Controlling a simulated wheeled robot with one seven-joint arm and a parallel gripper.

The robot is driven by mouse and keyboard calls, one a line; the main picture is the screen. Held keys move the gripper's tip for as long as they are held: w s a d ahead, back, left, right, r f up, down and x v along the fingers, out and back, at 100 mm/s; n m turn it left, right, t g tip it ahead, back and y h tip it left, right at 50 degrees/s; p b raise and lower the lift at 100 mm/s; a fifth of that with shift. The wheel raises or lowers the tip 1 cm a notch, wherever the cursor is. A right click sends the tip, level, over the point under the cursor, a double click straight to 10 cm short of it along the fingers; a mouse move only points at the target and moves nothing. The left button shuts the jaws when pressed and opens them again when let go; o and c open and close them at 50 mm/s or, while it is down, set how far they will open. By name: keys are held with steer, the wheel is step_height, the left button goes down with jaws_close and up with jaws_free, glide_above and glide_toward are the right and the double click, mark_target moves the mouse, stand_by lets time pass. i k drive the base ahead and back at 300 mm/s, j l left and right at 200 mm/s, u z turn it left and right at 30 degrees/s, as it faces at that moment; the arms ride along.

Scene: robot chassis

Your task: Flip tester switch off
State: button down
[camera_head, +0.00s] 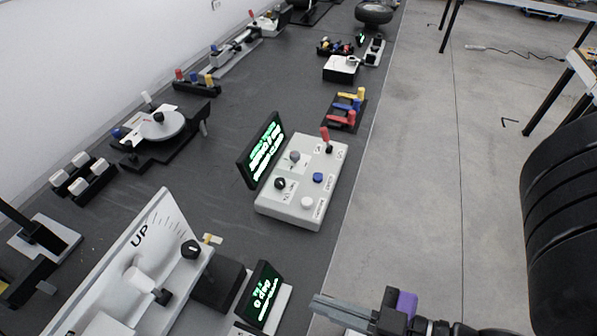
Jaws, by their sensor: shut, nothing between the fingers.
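A white tester box (320,190) stands near the right edge of the long dark bench, at the middle of the picture. It carries a red-tipped toggle switch (325,136) at its far corner, standing roughly upright. A blue button (318,177), a white button (307,202), a black knob (280,183) and a grey knob (294,156) are also on its top. A black screen (262,150) with green text stands at its left side. My gripper (314,303) is at the bottom, shut and empty, with its grey fingers pointing left. It is apart from the box, toward the viewer.
A white panel marked "UP" (165,228) and a small green-text screen (262,292) stand near my gripper. Red, blue and yellow levers (347,105) sit just beyond the tester. Black-legged tables stand at upper right. The concrete floor (430,180) beside the bench is clear.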

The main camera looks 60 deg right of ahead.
mark_target(326, 138)
steer(key=z, duration=1.3)
